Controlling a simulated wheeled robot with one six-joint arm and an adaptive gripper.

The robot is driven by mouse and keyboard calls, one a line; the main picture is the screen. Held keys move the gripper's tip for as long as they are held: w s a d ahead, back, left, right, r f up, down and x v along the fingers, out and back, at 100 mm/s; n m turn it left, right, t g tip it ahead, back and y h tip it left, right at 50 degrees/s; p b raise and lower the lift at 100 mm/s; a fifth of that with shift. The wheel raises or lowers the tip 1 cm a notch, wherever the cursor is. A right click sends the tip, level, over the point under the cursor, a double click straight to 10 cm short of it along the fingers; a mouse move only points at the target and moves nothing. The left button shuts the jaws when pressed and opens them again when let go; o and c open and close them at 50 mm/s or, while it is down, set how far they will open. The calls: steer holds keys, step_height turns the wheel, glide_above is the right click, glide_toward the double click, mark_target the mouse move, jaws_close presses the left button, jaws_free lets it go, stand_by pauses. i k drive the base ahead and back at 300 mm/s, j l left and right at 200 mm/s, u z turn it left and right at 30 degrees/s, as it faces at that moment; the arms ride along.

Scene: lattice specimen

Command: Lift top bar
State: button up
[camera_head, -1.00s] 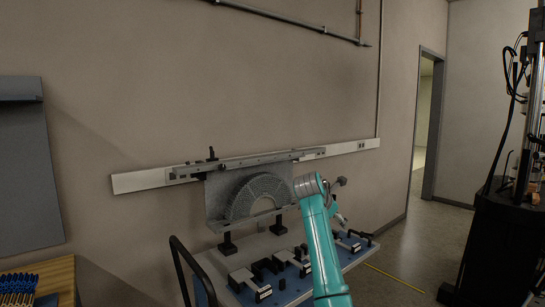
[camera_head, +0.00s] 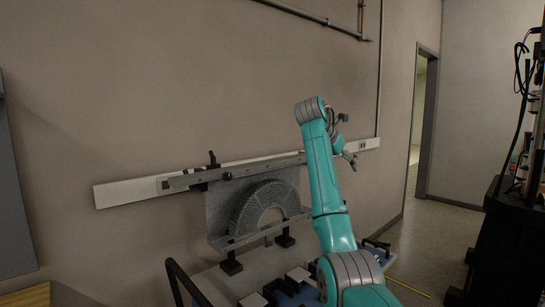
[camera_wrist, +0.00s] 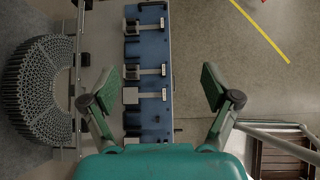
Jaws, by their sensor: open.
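The top bar (camera_head: 235,172) is a long grey metal bar in the head view, lying across the top of the grey lattice specimen (camera_head: 243,208). Its right end meets my teal arm in the picture. In the wrist view the lattice (camera_wrist: 40,90) shows at the left; I cannot make out the top bar there. My gripper (camera_wrist: 160,88) is open and empty, its two green-padded fingers wide apart above the blue fixture. In the head view my gripper (camera_head: 349,159) is small, right of the bar and apart from it.
A blue fixture plate (camera_wrist: 148,90) with white and black blocks lies in front of the lattice. A black handle (camera_head: 188,285) rises at the table's left. A white wall rail (camera_head: 125,193) runs behind the bar. A dark machine (camera_head: 503,240) stands at the right. Floor between is clear.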

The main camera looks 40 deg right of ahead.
mark_target(254, 168)
steer(key=i, duration=1.25)
